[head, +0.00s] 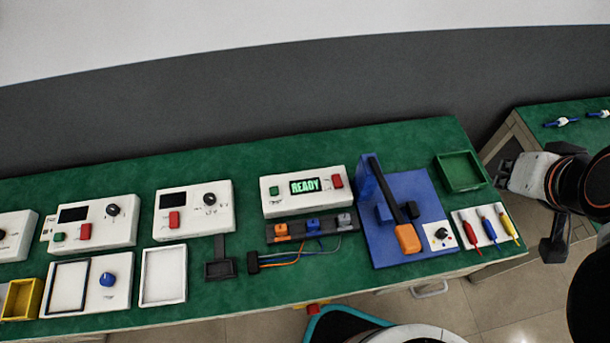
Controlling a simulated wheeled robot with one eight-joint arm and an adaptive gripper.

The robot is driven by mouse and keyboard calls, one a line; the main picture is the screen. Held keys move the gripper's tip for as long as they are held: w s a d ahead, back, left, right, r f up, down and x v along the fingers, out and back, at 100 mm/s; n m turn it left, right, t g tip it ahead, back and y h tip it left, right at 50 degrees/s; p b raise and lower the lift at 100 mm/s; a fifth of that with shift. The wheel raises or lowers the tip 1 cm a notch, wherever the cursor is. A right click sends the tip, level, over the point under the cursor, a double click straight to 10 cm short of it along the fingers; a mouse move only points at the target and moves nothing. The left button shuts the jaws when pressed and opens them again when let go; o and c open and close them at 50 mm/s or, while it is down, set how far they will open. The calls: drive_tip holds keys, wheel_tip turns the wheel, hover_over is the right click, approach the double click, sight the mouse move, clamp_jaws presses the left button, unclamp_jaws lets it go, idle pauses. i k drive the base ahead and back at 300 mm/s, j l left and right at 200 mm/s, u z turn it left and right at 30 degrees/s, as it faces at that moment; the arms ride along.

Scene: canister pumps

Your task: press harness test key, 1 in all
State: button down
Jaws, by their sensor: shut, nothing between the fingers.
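A white tester box (303,205) stands at the back middle of the green bench, with a lit display (304,186) reading READY. A green key (274,190) is on its left and a red key (337,181) on its right; their labels are too small to read. In front of the box, a dark connector block (312,228) holds orange, blue and grey plugs. A wire harness (285,260) lies before it. My gripper (504,168) is at the right, shut and empty, beyond the bench's right end and well apart from the tester box.
A blue press fixture (408,212) with an orange-handled lever (407,238) stands between the tester and my gripper. A green tray (461,171) and coloured screwdrivers (487,229) are at the right end. More white instruments (193,211) stand left. A second bench (570,125) is far right.

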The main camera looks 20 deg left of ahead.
sight(273, 191)
drive_tip(key=k+j, duration=0.15)
drive_tip(key=k, duration=0.3)
drive_tip(key=k+j, duration=0.15)
drive_tip(key=k, duration=0.3)
